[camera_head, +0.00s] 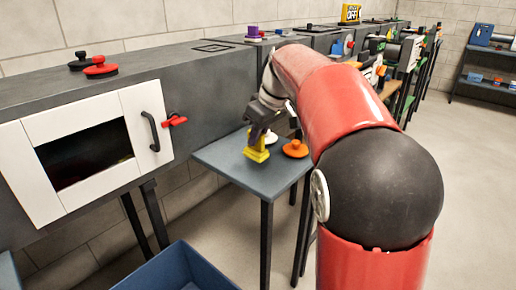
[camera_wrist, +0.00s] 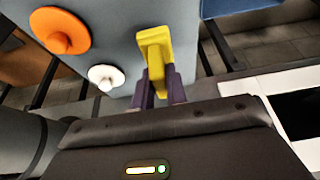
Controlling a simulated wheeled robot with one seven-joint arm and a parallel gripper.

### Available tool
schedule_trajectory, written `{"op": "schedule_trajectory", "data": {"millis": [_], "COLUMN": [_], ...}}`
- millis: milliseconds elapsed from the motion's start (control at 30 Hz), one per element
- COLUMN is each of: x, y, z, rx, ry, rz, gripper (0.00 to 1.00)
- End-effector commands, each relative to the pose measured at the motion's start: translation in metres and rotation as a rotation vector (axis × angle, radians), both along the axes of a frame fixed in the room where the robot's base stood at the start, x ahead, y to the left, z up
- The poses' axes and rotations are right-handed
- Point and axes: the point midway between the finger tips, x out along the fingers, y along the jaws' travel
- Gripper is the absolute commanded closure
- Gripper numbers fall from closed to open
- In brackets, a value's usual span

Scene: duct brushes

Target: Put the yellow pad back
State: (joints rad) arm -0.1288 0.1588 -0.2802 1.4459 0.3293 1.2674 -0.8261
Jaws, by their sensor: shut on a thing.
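The yellow pad (camera_head: 257,150) has a flat base and an upright handle. It is at the near side of a small grey table (camera_head: 220,158); I cannot tell whether its base touches the top. My gripper (camera_head: 258,132) is shut on its handle from above. In the wrist view the yellow pad (camera_wrist: 155,52) is between the two purple fingertips (camera_wrist: 159,88). An orange round pad (camera_head: 295,149) and a white round pad (camera_head: 271,138) with knobs sit on the same table to the right and behind. They also show in the wrist view, orange (camera_wrist: 60,30) and white (camera_wrist: 104,76).
A grey duct with a white-framed opening (camera_head: 130,100) and a red latch (camera_head: 174,120) stands at left. Red (camera_head: 100,68) and black (camera_head: 79,61) knobbed pads lie on top. A blue bin (camera_head: 185,268) is on the floor in front. My arm covers the right middle.

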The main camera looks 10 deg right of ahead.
Motion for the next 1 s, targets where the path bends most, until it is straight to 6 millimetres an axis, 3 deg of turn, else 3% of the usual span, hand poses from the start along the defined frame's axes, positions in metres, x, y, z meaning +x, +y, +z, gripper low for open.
{"op": "schedule_trajectory", "data": {"millis": [233,600,633,767,1000], "x": [0.0,0.0,0.0,0.0,0.0], "y": [0.0,0.0,0.0,0.0,0.0], "z": [-0.033,-0.038,-0.038,-0.037,-0.037], "rx": [0.0,0.0,0.0,0.0,0.0], "ry": [0.002,0.0,0.0,0.0,0.0], "rz": [-0.001,0.0,0.0,0.0,-0.001], "gripper": [1.0,1.0,0.83,0.66,0.64]}}
